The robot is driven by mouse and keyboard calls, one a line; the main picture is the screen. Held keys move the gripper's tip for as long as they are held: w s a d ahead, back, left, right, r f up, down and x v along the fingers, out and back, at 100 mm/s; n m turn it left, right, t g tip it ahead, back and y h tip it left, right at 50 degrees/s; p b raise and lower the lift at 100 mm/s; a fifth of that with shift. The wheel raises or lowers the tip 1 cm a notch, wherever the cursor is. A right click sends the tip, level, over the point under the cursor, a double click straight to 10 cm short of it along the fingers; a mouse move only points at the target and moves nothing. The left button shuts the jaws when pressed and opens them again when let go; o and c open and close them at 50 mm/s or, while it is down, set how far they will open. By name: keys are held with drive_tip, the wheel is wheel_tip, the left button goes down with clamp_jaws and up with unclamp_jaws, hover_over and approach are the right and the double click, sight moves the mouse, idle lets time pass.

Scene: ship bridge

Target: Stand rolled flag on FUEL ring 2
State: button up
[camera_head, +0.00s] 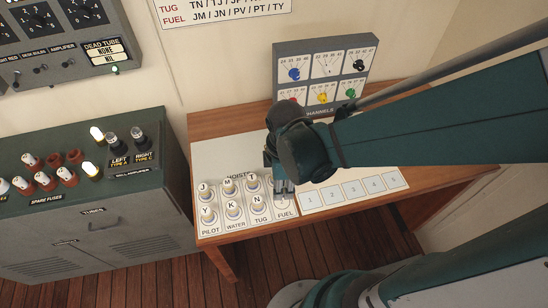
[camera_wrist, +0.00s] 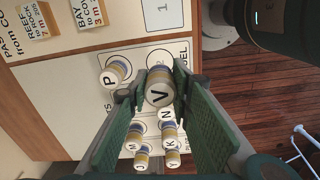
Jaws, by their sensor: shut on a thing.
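My gripper (camera_wrist: 160,104) is shut on a rolled flag marked V (camera_wrist: 160,94), over the FUEL column of the hoist board. In the wrist view, part of a ring marked 2 (camera_wrist: 155,61) shows just beyond the flag. The flag appears upright over this ring; whether its base touches the board I cannot tell. A flag marked P (camera_wrist: 113,72) stands beside it at the left, in the neighbouring FUEL ring. In the head view, my gripper (camera_head: 284,188) hides the held flag and most of the FUEL column; the FUEL label (camera_head: 286,214) shows.
Several flags stand on the other columns, among them N (camera_head: 258,203), K (camera_head: 233,209) and M (camera_head: 228,186), close to my fingers. Numbered squares (camera_head: 352,190) lie right of the board. The CHANNELS panel (camera_head: 312,48) stands at the desk's back.

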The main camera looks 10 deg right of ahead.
sight(282, 202)
drive_tip(key=shift+f, duration=1.1)
drive_tip(key=shift+f, duration=0.1)
drive_tip(key=shift+f+b, duration=0.75)
drive_tip(key=shift+f, duration=1.2)
drive_tip(key=shift+f, duration=0.2)
drive_tip(key=o, duration=0.8)
drive_tip(key=shift+r, duration=0.2)
drive_tip(key=shift+r+p, duration=1.4)
drive_tip(key=shift+r, duration=4.6)
